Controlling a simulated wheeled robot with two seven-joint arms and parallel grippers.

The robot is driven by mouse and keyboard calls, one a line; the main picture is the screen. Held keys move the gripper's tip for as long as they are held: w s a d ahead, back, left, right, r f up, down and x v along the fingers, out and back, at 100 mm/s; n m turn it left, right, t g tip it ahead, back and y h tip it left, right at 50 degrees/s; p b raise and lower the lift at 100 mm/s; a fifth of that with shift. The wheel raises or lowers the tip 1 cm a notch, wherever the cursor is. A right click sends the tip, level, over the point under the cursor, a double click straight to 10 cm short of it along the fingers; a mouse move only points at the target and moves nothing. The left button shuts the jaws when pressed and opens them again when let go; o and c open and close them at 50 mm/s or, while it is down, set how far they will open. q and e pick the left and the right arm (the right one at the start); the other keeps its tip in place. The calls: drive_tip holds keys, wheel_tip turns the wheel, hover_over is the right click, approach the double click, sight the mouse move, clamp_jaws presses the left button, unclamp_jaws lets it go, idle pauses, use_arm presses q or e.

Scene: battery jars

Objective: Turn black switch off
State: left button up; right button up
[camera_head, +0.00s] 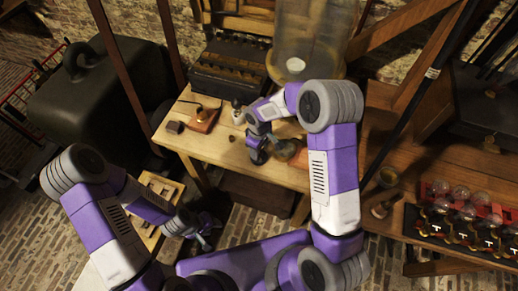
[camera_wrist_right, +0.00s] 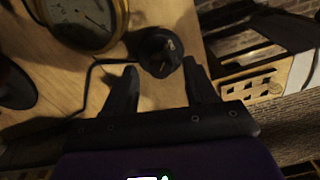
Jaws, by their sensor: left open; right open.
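A small round black switch (camera_wrist_right: 157,52) sits on the wooden table in the right wrist view, with a black wire leading off to the left. My right gripper (camera_wrist_right: 160,72) is open, its two dark fingers pointing toward the switch, one on each side of its near edge. Nothing is held between them. In the head view my right gripper (camera_head: 258,152) is low over the front part of the table, and my arm hides the switch there. My left gripper (camera_head: 203,232) is open and empty, below and left of the table.
A brass-rimmed gauge (camera_wrist_right: 85,20) lies left of the switch. A large glass jar (camera_head: 310,40) stands behind my right arm.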

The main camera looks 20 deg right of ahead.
use_arm(q)
drive_tip(key=shift+r+p, duration=0.3)
drive_tip(key=shift+r, duration=0.05)
use_arm(e)
wheel_tip(320, 180, up, 6)
drive_tip(key=shift+r, duration=0.2)
use_arm(q)
drive_tip(key=shift+s, duration=0.1)
use_arm(e)
drive_tip(key=shift+s+f, duration=0.1)
